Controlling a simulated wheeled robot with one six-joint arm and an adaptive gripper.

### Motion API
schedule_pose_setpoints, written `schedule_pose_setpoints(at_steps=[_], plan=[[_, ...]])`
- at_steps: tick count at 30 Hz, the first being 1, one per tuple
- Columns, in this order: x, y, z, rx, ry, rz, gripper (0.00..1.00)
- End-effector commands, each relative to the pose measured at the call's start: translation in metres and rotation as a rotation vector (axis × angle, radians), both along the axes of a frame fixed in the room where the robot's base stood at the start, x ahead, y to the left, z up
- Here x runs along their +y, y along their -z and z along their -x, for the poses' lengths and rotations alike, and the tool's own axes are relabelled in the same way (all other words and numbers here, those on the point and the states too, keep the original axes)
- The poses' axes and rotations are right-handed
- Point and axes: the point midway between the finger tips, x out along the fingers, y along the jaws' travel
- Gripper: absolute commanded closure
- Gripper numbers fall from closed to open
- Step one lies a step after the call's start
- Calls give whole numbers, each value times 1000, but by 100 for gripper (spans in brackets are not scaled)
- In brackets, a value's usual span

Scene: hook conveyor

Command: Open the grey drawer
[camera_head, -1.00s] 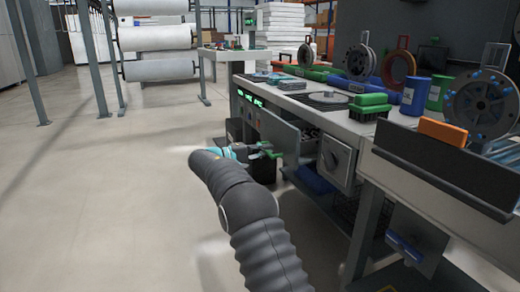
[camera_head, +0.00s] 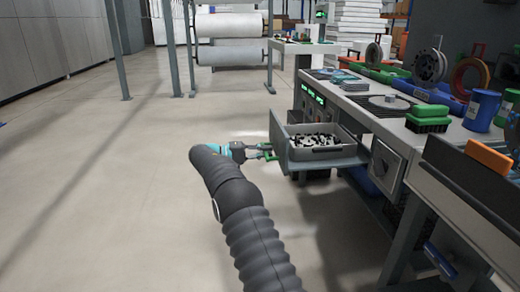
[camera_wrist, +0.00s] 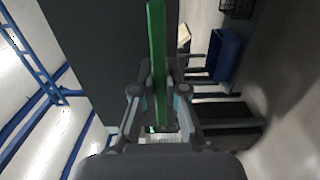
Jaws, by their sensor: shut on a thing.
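The grey drawer (camera_head: 338,156) is pulled out to the left from under the workbench. Its upright front panel (camera_head: 279,139) faces left. A grey bin (camera_head: 311,152) with small black and white pieces sits inside it. My gripper (camera_head: 262,151) is at the front panel, shut on the green handle (camera_wrist: 157,50). In the wrist view, the handle runs up between the fingers of my gripper (camera_wrist: 158,95), beside the dark grey panel (camera_wrist: 85,50). The fingertips' exact contact is partly hidden.
The workbench (camera_head: 372,117) holds green boxes, reels and blue cans. A grey cabinet (camera_head: 388,167) with a round dial is right of the drawer. The floor (camera_head: 110,190) on the left is clear.

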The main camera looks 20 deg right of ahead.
Motion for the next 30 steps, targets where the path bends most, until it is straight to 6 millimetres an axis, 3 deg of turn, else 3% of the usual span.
schedule_pose_setpoints(at_steps=[13,15,17,26,30], plan=[[0,-1,-1,-3,0,0,100],[1,-1,-1,-3,-1,0,76],[1,-1,-1,-3,-1,0,62],[2,-1,-1,-2,2,0,62],[12,0,-3,-1,1,1,62]])
